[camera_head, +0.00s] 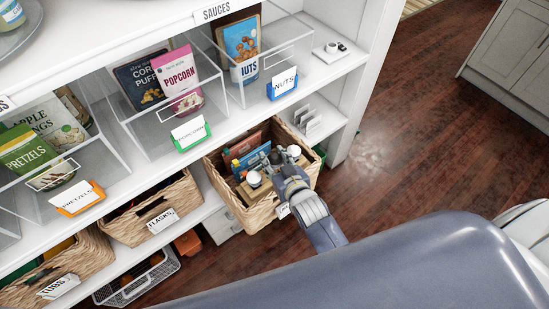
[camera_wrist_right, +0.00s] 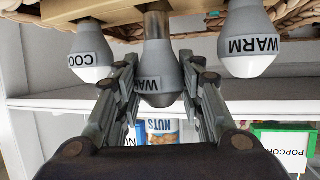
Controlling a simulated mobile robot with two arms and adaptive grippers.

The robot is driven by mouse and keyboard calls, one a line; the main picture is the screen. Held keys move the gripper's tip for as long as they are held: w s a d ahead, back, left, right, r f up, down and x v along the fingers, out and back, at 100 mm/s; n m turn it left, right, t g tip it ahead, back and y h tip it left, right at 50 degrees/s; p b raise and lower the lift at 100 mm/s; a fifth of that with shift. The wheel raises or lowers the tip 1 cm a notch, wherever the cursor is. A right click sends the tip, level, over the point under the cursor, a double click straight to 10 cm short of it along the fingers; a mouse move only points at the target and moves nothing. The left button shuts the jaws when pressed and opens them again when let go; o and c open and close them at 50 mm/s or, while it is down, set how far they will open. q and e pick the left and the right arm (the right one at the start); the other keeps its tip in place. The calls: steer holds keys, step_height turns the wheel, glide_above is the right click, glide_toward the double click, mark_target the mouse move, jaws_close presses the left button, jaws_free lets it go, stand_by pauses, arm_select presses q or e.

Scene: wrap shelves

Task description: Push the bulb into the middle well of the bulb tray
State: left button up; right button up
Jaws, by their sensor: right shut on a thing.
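The wooden bulb tray (camera_head: 243,190) sits in a wicker basket on the lower shelf. Its edge also shows along the top of the right wrist view (camera_wrist_right: 115,14). My right gripper (camera_head: 272,161) reaches into the basket from the front and is shut on the middle bulb, whose grey body (camera_wrist_right: 160,66) shows between the fingers (camera_wrist_right: 161,72). The neck of this bulb shows at the tray; how deep it sits I cannot tell. A "COO..." bulb (camera_wrist_right: 90,62) and a "WARM" bulb (camera_wrist_right: 246,45) stand in the tray on either side. My left gripper is not in view.
The wicker basket (camera_head: 227,193) has walls close around my right gripper, with colourful items behind the tray. Above is a shelf with clear bins, a popcorn pack (camera_head: 175,72) and a nuts label (camera_head: 283,83). Another basket (camera_head: 151,210) stands to the left. Open floor (camera_head: 410,140) lies to the right.

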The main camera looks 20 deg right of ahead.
steer(key=shift+f+b, duration=0.65)
steer(key=shift+f, duration=0.55)
steer(key=o, duration=1)
steer(key=v, duration=1.2)
steer(key=shift+f, duration=0.1)
